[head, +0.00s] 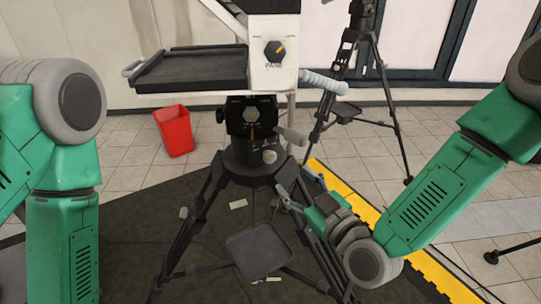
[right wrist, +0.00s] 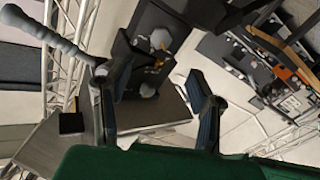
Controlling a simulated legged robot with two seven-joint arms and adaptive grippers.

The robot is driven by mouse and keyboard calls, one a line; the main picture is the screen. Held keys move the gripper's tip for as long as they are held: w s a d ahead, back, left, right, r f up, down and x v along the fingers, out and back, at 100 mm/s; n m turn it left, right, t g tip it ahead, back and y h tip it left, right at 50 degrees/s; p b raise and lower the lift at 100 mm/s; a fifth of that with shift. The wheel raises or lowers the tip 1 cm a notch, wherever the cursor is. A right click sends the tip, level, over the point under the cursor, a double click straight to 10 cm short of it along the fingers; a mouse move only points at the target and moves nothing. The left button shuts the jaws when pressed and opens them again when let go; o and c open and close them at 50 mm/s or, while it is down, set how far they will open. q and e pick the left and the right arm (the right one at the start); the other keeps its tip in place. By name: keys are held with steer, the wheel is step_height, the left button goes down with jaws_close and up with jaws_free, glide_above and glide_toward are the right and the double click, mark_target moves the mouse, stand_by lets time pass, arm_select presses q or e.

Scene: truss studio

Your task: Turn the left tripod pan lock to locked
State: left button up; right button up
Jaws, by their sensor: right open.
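The nearer tripod (head: 250,160) stands in the middle of the head view, left of a second tripod in the background. Its black head carries a pale hexagonal knob (head: 251,114) with an orange mark below it, and a lower pale knob (head: 269,157). Which knob is the pan lock I cannot tell for certain. My right gripper (head: 287,190) is just right of and below the lower knob, apart from it. In the right wrist view its two fingers (right wrist: 152,85) are spread and empty, with the dark head and pale knobs (right wrist: 160,39) beyond them. My left gripper is out of view.
A white box with a dark, orange-marked knob (head: 275,51) is above the tripod head, with a black tray (head: 192,70) beside it. A red bin (head: 174,131) and the background tripod (head: 372,70) stand behind.

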mark_target(271, 158)
steer(key=x, duration=1)
steer(key=shift+w+a, duration=0.15)
steer(key=shift+a, duration=0.05)
jaws_close()
